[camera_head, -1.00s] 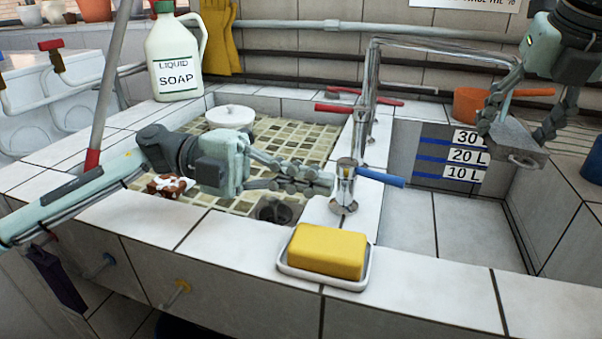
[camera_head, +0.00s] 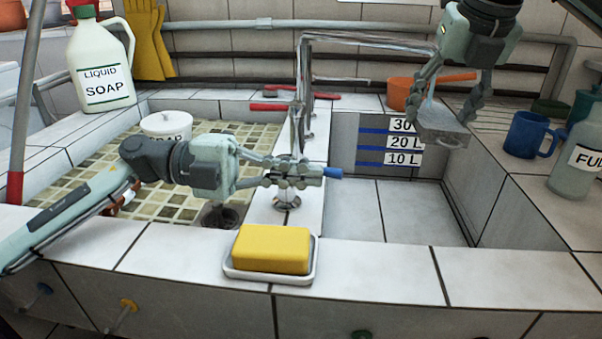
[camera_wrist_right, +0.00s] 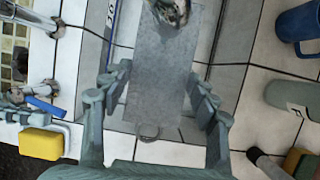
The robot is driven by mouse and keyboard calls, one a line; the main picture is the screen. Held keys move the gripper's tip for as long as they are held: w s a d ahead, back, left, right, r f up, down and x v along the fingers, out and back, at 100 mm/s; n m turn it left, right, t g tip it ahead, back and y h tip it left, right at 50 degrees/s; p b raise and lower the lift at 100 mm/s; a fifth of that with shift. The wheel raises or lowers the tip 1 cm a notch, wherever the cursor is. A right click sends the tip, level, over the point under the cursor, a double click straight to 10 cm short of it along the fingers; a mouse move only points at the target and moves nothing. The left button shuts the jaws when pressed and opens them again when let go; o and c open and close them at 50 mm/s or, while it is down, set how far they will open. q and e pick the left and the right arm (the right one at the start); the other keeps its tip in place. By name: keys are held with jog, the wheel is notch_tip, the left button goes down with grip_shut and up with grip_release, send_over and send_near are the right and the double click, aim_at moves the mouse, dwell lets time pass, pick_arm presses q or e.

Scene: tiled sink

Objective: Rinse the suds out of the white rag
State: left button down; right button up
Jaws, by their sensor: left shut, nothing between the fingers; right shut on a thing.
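My left gripper (camera_head: 315,172) is shut and empty, its fingers overlapping the chrome tap (camera_head: 289,203) and reaching its blue lever (camera_head: 333,172). I cannot tell whether they press on the lever. My right gripper (camera_head: 447,102) is shut on a grey slab with a small ring (camera_head: 443,128), held above the right basin. In the right wrist view the slab (camera_wrist_right: 158,75) lies between the fingers. I cannot make out a white rag or suds on one. The right basin's tiled floor (camera_head: 405,212) is visible, with no clear sign of water. The left basin (camera_head: 85,185) has a mosaic floor and a drain.
A yellow soap block (camera_head: 271,249) sits in a dish on the front ledge. A liquid soap jug (camera_head: 100,75) and white tub (camera_head: 166,126) stand left. An orange pan (camera_head: 400,92), blue mug (camera_head: 527,135) and bottle (camera_head: 575,165) stand right.

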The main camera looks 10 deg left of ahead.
pick_arm(q)
jog(key=shift+w+d, duration=0.35)
